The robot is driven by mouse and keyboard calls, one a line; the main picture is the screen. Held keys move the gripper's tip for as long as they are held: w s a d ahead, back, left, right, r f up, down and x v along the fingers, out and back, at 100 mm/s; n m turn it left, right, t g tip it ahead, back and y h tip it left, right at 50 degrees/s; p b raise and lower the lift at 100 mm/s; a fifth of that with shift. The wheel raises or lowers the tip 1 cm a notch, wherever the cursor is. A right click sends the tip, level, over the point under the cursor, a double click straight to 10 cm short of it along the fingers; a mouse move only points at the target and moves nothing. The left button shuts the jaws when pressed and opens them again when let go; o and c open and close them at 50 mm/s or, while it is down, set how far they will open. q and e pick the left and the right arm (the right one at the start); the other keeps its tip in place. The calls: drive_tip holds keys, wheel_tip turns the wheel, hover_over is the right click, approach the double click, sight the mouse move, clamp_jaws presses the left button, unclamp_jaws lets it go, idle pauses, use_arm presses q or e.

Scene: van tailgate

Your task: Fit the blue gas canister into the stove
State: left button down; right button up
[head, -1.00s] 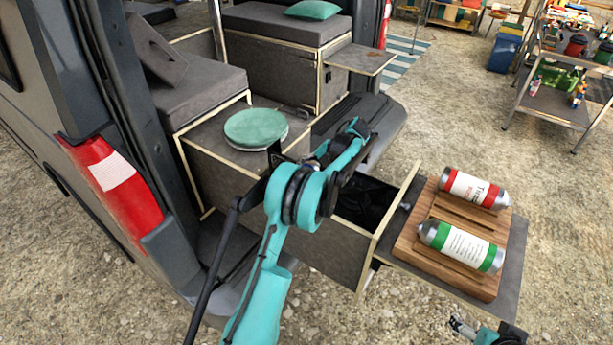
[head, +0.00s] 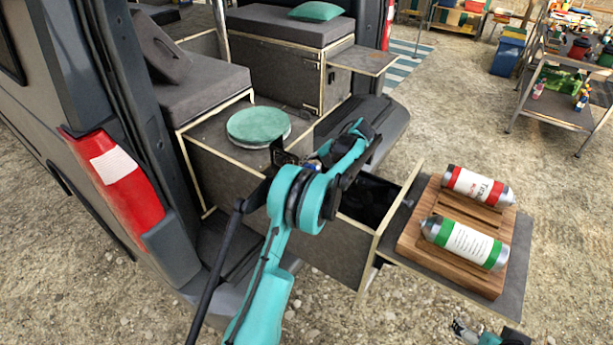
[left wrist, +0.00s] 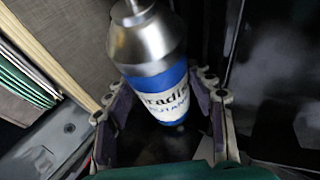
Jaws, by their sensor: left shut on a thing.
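The blue gas canister (left wrist: 160,85) has a silver shoulder and a white label. In the left wrist view it lies between the fingers of my left gripper (left wrist: 162,105), which is shut on it. My left arm crosses the middle of the head view and hides most of that gripper and canister there. I cannot clearly make out the stove; a dark, open drawer (head: 372,238) beside the arm shows little of its contents. My right gripper (head: 462,329) is at the bottom right edge, small and partly cut off, and its opening cannot be judged.
A red-banded canister (head: 478,186) and a green-banded canister (head: 466,243) lie on a slatted wooden rack (head: 412,236) on the shelf at right. A round green lidded item (head: 258,126) sits on the van's box. The van's rear pillar and tail light (head: 118,182) stand at left.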

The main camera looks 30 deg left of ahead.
use_arm(q)
drive_tip(key=c, duration=0.5)
unclamp_jaws()
drive_tip(key=shift+h, duration=0.3)
drive_tip(key=f, duration=0.1)
drive_tip(key=d+f, duration=0.1)
drive_tip(key=f, duration=0.1)
drive_tip(key=shift+s+d+f, duration=0.2)
drive_tip(key=shift+s+f, duration=0.2)
drive_tip(key=r, duration=0.4)
drive_tip(key=a+r, duration=0.1)
drive_tip(key=r, duration=0.8)
drive_tip(key=shift+w+a+r, duration=0.2)
drive_tip(key=shift+w+r, duration=0.15)
drive_tip(key=shift+r, duration=0.05)
